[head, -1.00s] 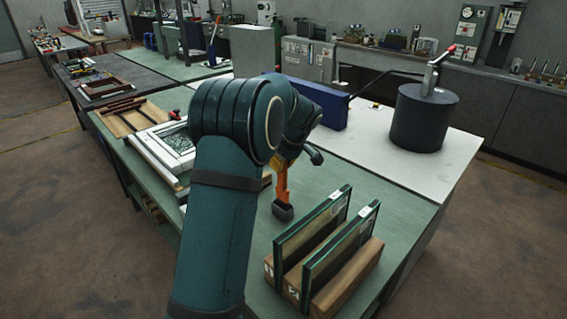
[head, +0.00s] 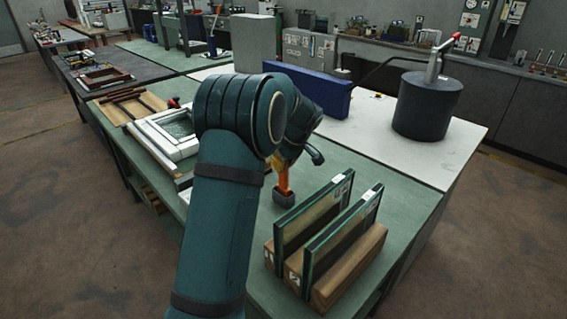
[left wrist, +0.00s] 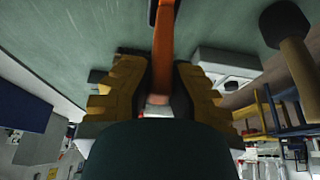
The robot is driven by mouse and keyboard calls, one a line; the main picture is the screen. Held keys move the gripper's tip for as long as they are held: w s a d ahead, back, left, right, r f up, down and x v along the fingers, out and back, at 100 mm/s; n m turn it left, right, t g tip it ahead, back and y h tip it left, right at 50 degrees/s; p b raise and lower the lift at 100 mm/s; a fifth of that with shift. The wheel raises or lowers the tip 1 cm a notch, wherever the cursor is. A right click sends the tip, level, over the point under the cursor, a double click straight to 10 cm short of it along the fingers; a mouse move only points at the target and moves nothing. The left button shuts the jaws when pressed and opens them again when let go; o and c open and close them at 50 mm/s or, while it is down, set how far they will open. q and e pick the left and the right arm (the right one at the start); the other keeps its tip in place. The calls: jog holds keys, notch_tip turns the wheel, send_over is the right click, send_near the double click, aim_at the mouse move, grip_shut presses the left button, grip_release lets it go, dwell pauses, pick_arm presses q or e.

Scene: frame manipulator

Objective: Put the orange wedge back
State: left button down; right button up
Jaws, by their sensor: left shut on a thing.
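The orange wedge (head: 284,180) is a narrow orange piece over the green bench top, left of the two glass panes. My left gripper (head: 277,161) is mostly hidden behind its own arm in the head view. In the left wrist view its yellow fingers (left wrist: 160,84) are shut on the orange wedge (left wrist: 165,38), one on each side. A dark grey block (head: 284,198) sits at the wedge's lower end. I cannot tell whether the block is part of the wedge or whether it touches the bench. My right gripper is not in view.
Two upright glass panes (head: 340,222) stand in wooden blocks (head: 349,265) at the bench's near right. A white frame (head: 168,139) lies left of my arm. A blue box (head: 325,97) and dark drum (head: 427,106) stand behind. Green bench top right of the panes is clear.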

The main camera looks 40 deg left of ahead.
pick_arm(q)
jog(key=shift+f+b, duration=0.45)
jog(key=shift+f, duration=0.2)
jog(key=c, duration=1)
grip_release()
jog(key=shift+r, duration=0.15)
jog(key=v, duration=1.2)
